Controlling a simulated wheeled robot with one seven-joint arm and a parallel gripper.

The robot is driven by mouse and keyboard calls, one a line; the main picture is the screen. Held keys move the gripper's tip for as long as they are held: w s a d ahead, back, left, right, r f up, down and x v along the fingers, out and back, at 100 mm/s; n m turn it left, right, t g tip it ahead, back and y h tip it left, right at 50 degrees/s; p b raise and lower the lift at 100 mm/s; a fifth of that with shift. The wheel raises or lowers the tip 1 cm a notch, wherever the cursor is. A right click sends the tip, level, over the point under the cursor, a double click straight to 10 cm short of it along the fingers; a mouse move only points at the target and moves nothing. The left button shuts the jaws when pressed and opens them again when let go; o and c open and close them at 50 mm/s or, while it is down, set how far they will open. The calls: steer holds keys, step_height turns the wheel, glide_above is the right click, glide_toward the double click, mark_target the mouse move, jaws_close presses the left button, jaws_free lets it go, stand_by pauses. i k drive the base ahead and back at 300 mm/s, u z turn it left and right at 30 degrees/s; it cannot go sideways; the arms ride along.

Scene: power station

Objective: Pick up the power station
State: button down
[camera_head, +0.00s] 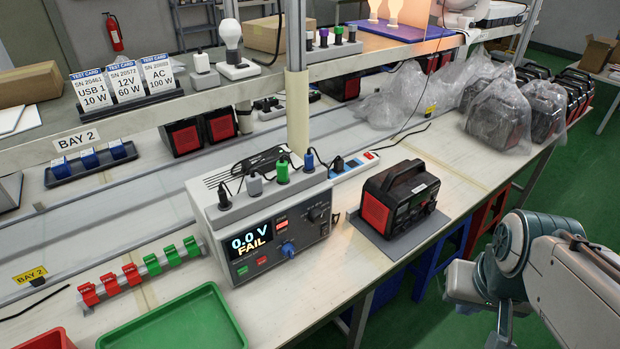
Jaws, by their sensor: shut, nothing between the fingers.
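The power station (398,198) is a black box with a top handle and a red end panel. It stands upright on a grey mat (384,246) near the bench's front edge, right of the tester. My gripper (499,338) is at the lower right, cut by the frame's bottom edge, off the bench and over the green floor. It is shut and empty, clearly apart from the power station and to its right. The fingertips are hardly visible.
A tester (268,225) reading "0.0 V FAIL" stands just left of the mat. Black cables and a white power strip (354,177) lie behind. A shelf post (298,110) rises behind the tester. Bagged units (500,116) fill the far right. A green tray (180,325) is front left.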

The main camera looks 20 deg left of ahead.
mark_target(390, 198)
steer(key=u, duration=1.4)
steer(key=k, duration=1.3)
steer(key=z, duration=0.6)
steer(key=i, duration=0.55)
steer(key=z, duration=0.65)
steer(key=i, duration=1.6)
steer(key=u, duration=0.85)
